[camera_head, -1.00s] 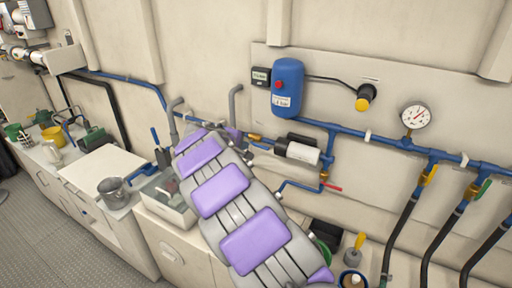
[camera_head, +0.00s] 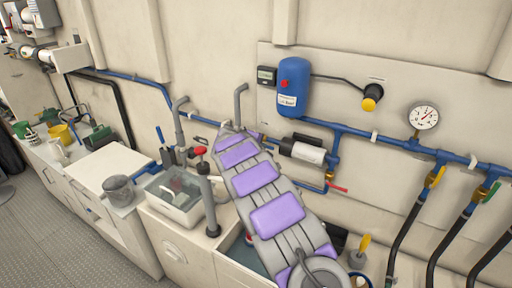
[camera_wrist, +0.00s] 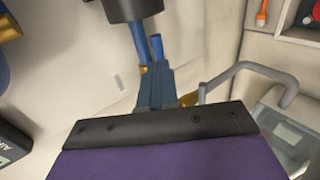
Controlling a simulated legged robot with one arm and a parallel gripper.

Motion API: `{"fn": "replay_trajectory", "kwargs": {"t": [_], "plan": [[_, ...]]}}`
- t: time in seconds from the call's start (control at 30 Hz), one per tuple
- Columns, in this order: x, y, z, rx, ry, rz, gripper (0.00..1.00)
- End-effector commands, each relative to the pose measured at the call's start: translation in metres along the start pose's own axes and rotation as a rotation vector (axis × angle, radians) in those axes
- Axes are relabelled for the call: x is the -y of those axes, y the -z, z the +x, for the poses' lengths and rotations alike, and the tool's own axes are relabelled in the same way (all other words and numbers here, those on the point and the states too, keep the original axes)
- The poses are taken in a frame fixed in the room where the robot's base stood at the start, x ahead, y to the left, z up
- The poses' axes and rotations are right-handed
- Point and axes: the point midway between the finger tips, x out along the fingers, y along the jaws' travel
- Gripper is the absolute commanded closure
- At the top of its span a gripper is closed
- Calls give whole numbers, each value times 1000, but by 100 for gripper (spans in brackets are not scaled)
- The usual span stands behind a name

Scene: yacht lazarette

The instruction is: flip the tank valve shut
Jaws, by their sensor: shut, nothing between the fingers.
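In the wrist view my gripper (camera_wrist: 155,98) is shut and empty, its blue-grey fingers together. In the head view my gripper (camera_head: 228,128) is at the wall pipe, left of the black-and-white pump (camera_head: 302,150), mostly hidden by my arm. No valve is clearly the tank valve.
A blue pressure tank (camera_head: 292,90) and a gauge (camera_head: 423,117) are on the wall. A pot (camera_head: 119,190) stands left on the counter. Floor at lower left is clear.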

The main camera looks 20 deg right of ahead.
Motion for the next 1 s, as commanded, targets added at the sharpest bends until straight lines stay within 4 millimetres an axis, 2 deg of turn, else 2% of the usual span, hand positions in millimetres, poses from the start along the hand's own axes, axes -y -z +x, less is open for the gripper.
{"fn": "replay_trajectory", "kwargs": {"t": [0.1, 0.23, 0.77, 1.0], "plan": [[1, 0, 15, 0, 1, 1, 100], [1, -1, 23, 1, 1, 1, 100], [0, -1, 28, 0, 0, 3, 100], [1, -9, 39, -30, -1, 50, 100]]}}
